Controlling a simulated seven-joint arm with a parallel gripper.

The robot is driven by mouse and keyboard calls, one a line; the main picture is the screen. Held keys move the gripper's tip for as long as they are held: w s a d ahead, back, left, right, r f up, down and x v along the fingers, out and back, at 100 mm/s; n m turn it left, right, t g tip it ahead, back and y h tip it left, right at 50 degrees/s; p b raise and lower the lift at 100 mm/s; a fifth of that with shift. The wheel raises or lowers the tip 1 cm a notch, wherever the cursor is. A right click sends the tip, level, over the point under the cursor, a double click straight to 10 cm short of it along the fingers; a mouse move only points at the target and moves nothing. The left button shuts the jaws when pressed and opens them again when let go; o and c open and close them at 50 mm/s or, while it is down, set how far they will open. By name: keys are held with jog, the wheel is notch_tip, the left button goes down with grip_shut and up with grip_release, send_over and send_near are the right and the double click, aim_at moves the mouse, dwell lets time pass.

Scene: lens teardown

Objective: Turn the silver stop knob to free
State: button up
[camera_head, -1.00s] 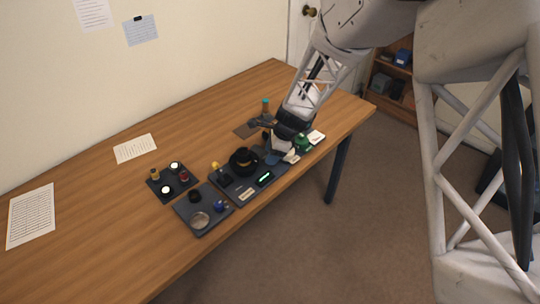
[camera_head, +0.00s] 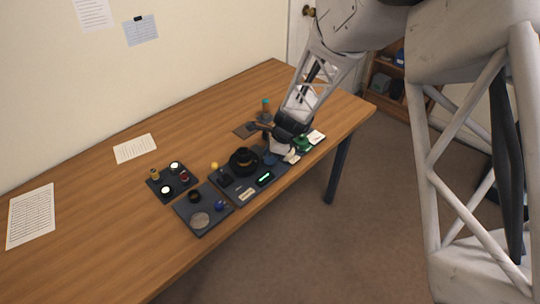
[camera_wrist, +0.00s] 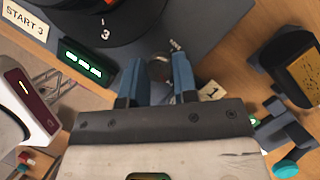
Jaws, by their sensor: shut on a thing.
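The silver stop knob (camera_wrist: 160,68) shows between my gripper's two blue fingers in the wrist view, at the edge of the dark base plate (camera_wrist: 215,25). My gripper (camera_wrist: 160,80) is shut on it, and the fingers hide its sides. In the head view my gripper (camera_head: 270,158) points down at the right end of the base, and the knob is hidden there. The black lens body (camera_head: 243,161) stands on the base left of my gripper. Its ring carries a "3" mark in the wrist view. I cannot read the knob's turn position.
A lit green display (camera_wrist: 83,63) and a "START 3" label (camera_wrist: 25,20) sit near the lens. Two dark trays (camera_head: 157,190) (camera_head: 184,216) with small parts lie left. The table's far left is mostly clear.

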jog(key=shift+n, duration=0.5)
jog(key=n+g, duration=0.1)
jog(key=n, duration=0.1)
jog(key=shift+w+n, duration=0.1)
jog(key=shift+n, duration=0.3)
jog(key=n, duration=0.1)
jog(key=n+g, duration=0.1)
jog(key=n, duration=0.1)
jog(key=shift+w+a+n+g+h, duration=0.1)
jog(key=shift+n+g+h, duration=0.2)
jog(key=shift+h, duration=0.1)
jog(key=n+g+h, duration=0.1)
jog(key=n, duration=0.2)
jog(key=shift+n, duration=0.3)
jog(key=n+h, duration=0.1)
jog(key=n, duration=0.2)
jog(key=shift+a+n+g, duration=0.15)
jog(key=shift+n+g, duration=0.15)
jog(key=n+h, duration=0.2)
jog(key=n, duration=0.2)
jog(key=shift+a+n, duration=0.1)
jog(key=shift+n, duration=0.2)
jog(key=n+h, duration=0.1)
jog(key=n, duration=0.3)
jog(key=shift+a+h, duration=0.1)
jog(key=shift+h, duration=0.3)
jog(key=shift+n, duration=0.3)
